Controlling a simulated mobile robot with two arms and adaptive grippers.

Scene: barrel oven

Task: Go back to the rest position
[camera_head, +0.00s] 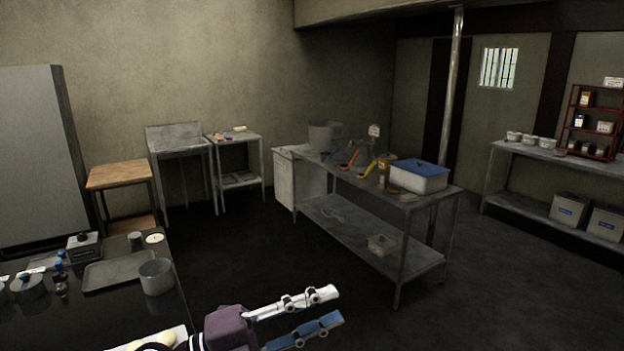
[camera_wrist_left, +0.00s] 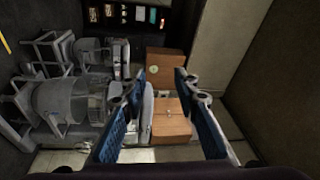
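My left gripper (camera_head: 322,311) shows at the bottom middle of the head view, just right of the dark counter. Its two fingers, with blue pads, are apart and nothing is between them. In the left wrist view the same gripper (camera_wrist_left: 160,75) is open and empty, with the fingers pointing away from the camera over a distant part of the room. My right gripper is not seen in either view.
A dark counter (camera_head: 110,318) with a tray (camera_head: 118,271) and a metal pot (camera_head: 156,277) is at the lower left. A steel table (camera_head: 425,207) with a blue-lidded box (camera_head: 418,176) stands beyond the gripper. Dark floor (camera_head: 240,255) between them is clear.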

